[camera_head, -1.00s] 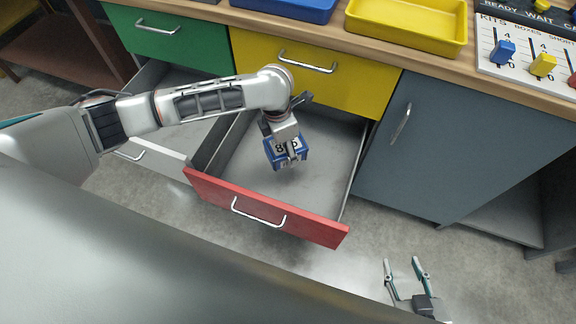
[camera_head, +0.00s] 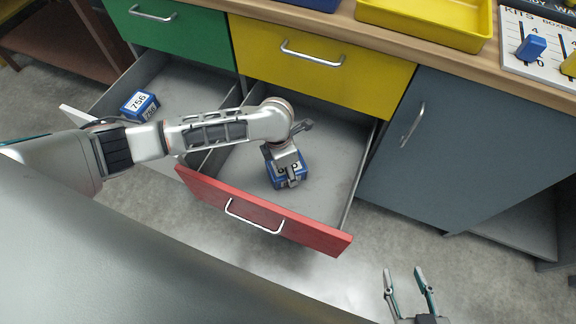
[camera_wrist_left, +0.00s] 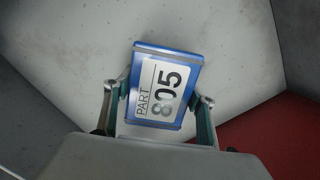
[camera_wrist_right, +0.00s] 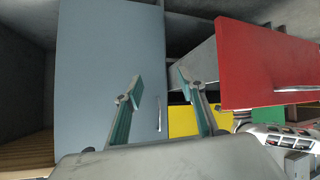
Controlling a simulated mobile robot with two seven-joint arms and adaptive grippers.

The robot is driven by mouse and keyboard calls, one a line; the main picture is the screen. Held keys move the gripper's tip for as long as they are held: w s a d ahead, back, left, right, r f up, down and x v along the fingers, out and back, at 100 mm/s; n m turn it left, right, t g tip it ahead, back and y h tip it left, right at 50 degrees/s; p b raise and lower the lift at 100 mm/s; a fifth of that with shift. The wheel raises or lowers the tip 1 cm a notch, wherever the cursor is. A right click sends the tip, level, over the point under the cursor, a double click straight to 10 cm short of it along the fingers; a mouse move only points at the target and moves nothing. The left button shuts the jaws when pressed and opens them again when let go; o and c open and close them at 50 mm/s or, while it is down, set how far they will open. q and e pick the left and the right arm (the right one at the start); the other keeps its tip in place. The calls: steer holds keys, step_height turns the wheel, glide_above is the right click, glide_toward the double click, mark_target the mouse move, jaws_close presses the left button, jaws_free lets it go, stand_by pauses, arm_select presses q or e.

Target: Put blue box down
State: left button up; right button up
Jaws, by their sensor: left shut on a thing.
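A blue box (camera_head: 287,171) with a white label is in my left gripper (camera_head: 289,176), inside the open red-fronted drawer (camera_head: 262,213). In the left wrist view the box (camera_wrist_left: 162,88) shows its label "PART 805" between the two fingers (camera_wrist_left: 158,105), which are shut on its sides. The drawer floor is close beneath it; I cannot tell whether the box touches it. My right gripper (camera_head: 410,290) is open and empty at the lower right, in front of the cabinet; it also shows in the right wrist view (camera_wrist_right: 160,95).
Another blue box (camera_head: 140,106), labelled 756, lies in the open drawer at left under the green drawer (camera_head: 153,22). A closed yellow drawer (camera_head: 320,60) is above the red one. A grey cabinet door (camera_head: 432,150) is to the right. A yellow tray (camera_head: 425,22) stands on the worktop.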

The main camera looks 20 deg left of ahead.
arm_select(q)
steer(key=shift+w, duration=0.1)
steer(key=o, duration=1.5)
arm_select(e)
steer(key=shift+w, duration=0.15)
arm_select(q)
steer(key=shift+o, duration=0.2)
steer(key=r, duration=0.2)
steer(key=r+p, duration=0.1)
steer(key=r, duration=0.1)
steer(key=shift+a+r+p, duration=0.2)
steer(key=shift+r+p, duration=0.05)
steer(key=shift+p, duration=0.05)
steer(key=r, duration=0.2)
steer(key=r+p, duration=0.1)
steer(key=r, duration=0.1)
steer(key=s+r+p, duration=0.1)
steer(key=r, duration=0.2)
steer(key=shift+a, duration=0.25)
steer(key=shift+s+r+p, duration=0.1)
steer(key=shift+r+p, duration=0.2)
steer(key=shift+r, duration=0.05)
arm_select(e)
steer(key=shift+s+d+r, duration=0.1)
steer(key=shift+s+d, duration=0.3)
steer(key=shift+d, duration=0.4)
steer(key=shift+w+a+r, duration=0.1)
steer(key=shift+a, duration=0.1)
